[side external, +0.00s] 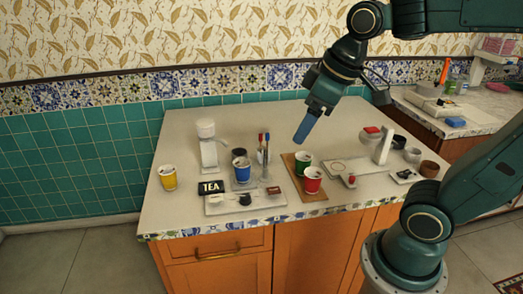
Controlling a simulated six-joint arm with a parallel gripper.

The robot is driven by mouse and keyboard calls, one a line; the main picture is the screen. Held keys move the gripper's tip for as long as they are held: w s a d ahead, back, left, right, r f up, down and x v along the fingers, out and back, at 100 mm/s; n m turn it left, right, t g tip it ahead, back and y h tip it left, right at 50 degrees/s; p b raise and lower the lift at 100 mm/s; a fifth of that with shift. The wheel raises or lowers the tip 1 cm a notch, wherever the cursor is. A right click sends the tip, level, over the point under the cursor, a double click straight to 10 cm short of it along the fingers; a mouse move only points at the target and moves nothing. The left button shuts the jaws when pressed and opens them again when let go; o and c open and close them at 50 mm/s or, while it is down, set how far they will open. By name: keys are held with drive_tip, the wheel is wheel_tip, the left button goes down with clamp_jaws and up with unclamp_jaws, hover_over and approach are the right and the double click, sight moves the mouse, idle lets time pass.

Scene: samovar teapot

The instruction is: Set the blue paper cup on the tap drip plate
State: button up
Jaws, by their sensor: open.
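The blue paper cup (241,170) stands upright, left of the middle of the pale countertop, with its dark-looking opening up. A small grey plate (246,185) shows at its base; I cannot tell whether the cup rests on it or stands behind it. I cannot tell for certain which plate is the tap drip plate. My gripper (304,130), with blue fingers, hangs above the counter's back middle, up and to the right of the blue cup and apart from it. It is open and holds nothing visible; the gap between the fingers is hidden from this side.
A white capped dispenser (208,148) stands left of the blue cup, a yellow cup (168,177) farther left. Pens (263,146) stand close behind. Green (303,163) and red (313,180) cups stand on a brown board (292,172). A white stand (383,145) is at right.

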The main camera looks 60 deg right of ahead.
drive_tip(key=s+a+f+m+t, duration=0.1)
drive_tip(key=s+f+m, duration=0.1)
drive_tip(key=s, duration=0.5)
